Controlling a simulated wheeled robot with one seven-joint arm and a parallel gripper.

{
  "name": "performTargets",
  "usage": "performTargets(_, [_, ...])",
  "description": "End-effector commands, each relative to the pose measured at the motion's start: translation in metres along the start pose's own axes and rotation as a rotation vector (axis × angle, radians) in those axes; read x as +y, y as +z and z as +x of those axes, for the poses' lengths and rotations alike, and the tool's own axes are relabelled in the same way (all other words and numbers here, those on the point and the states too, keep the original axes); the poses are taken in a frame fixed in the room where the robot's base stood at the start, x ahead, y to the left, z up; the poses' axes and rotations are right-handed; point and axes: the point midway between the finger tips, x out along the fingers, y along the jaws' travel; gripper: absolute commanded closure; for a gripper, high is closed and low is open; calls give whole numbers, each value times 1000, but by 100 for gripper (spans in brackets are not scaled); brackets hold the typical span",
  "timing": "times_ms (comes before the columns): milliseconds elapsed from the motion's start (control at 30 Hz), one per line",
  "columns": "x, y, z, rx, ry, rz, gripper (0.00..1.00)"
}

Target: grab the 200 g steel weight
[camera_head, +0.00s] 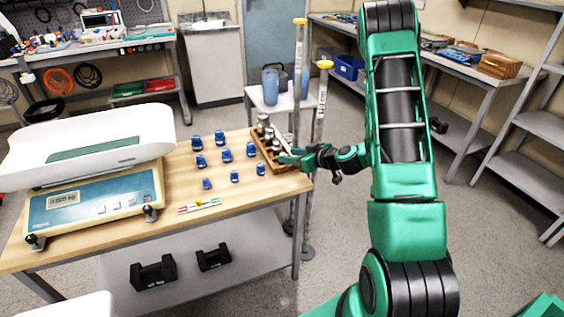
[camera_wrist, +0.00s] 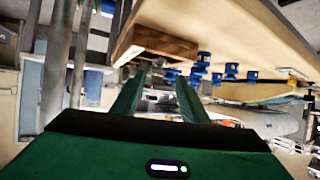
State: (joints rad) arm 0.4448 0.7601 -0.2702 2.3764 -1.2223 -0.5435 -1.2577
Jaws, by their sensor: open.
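Several steel weights (camera_head: 268,133) of different sizes stand in a wooden block (camera_head: 257,148) at the right edge of the table. I cannot read their markings, so I cannot tell which is the 200 g one. My green gripper (camera_head: 286,157) is at the near right end of the block, close to the smaller weights, and partly covers them. Whether it touches any is unclear. In the wrist view the two fingers (camera_wrist: 157,88) are spread with nothing between them.
Several blue weights (camera_head: 223,153) stand on the tabletop left of the block. A white baby scale (camera_head: 95,200) fills the table's left side. Two poles with yellow tops (camera_head: 321,90) stand close behind my gripper. Black weights (camera_head: 153,273) lie on the lower shelf.

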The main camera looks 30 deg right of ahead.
Motion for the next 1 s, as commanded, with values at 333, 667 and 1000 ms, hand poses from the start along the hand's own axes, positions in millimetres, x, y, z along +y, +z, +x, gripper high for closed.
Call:
performTargets(333, [2,0,42,-1,-3,-2,60])
performTargets(667, [4,0,52,-1,0,-1,60])
performTargets(1000, [4,0,51,0,0,-1,100])
